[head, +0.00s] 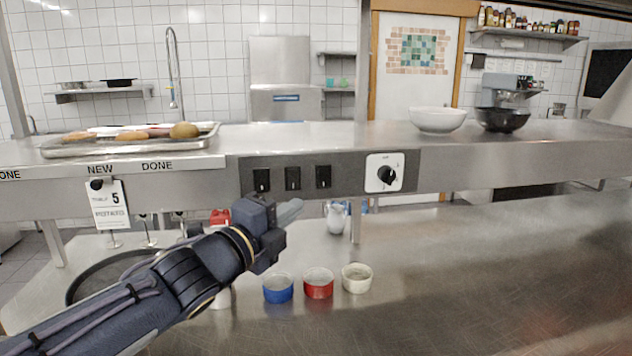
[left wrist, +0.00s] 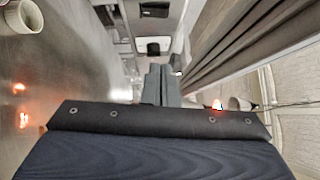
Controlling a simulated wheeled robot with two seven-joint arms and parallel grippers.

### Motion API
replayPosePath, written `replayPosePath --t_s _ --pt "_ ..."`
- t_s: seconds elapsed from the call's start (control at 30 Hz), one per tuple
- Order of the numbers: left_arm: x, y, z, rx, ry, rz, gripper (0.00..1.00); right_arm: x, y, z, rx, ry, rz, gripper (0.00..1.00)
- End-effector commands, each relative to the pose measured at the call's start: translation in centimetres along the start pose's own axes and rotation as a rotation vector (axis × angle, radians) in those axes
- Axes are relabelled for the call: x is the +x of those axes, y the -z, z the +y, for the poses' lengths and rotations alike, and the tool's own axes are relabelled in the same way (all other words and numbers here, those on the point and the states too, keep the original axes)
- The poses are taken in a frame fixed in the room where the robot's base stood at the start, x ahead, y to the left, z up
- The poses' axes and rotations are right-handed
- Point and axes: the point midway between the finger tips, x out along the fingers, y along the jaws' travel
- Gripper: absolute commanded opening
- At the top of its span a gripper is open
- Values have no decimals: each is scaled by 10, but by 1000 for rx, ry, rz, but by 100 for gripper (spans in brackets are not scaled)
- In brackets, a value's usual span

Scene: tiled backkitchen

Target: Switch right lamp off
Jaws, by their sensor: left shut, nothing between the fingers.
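Three black switches sit in a row on the dark panel (head: 345,175) along the shelf front: a left one (head: 262,180), a middle one (head: 293,178) and a right one (head: 323,177). No lamp itself shows clearly in the head view. My left gripper (head: 291,211) is shut and empty, just below the middle switch in the head view, pointing right. I cannot tell whether it touches the panel. Its closed grey fingers also show in the left wrist view (left wrist: 161,85). My right gripper is out of view.
A white plate with a black knob (head: 387,174) is right of the switches. A blue cup (head: 278,289), a red cup (head: 318,283) and a white cup (head: 357,278) stand on the counter below. A tray of potatoes (head: 130,142) and two bowls stand on the shelf. The counter's right side is clear.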

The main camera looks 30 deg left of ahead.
Motion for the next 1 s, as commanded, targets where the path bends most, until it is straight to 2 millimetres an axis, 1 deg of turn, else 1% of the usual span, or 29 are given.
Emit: replayPosePath --t_s 0.17,0.27,0.43,0.6,0.67,0.73,0.8,1.0 --pt "5 0 1 -2 -2 0 0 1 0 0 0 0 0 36" --pt "18 0 2 -2 -3 0 0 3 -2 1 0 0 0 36" --pt "52 0 3 -5 -6 -1 0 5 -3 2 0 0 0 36" --pt "89 0 1 -5 -5 0 0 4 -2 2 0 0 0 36" --pt "101 0 1 -5 -4 0 0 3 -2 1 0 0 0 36" --pt "110 -9 -5 -4 -5 -4 0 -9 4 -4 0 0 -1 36" --pt "116 -17 -4 -3 -5 -4 0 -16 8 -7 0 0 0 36" --pt "127 -28 0 -4 -3 -3 0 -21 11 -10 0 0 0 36"
